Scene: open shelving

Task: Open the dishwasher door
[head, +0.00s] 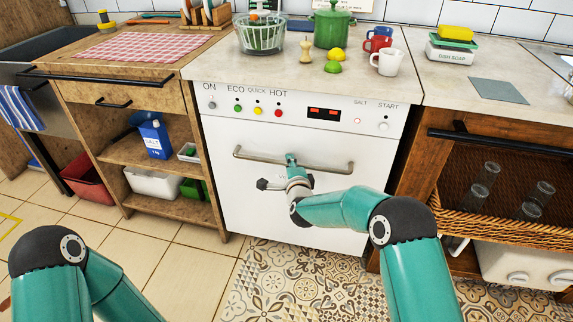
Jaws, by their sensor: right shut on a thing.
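The white dishwasher (240,200) stands in the middle of the head view. Its door is closed and upright under the control panel (340,115). A metal bar handle (325,167) runs across the upper part of the door. My right gripper (290,160) is at the handle, left of the bar's middle, and is shut on it. The wrist hides part of the door behind it. My left arm shows only as links at the lower left; its gripper is out of view.
Open wooden shelves (160,205) flank the dishwasher on the left. A wooden cabinet with a wicker basket (500,225) stands on the right. Mugs, a glass bowl (262,35) and a green pot (333,28) stand on the counter above. The patterned floor (290,280) before the door is free of objects.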

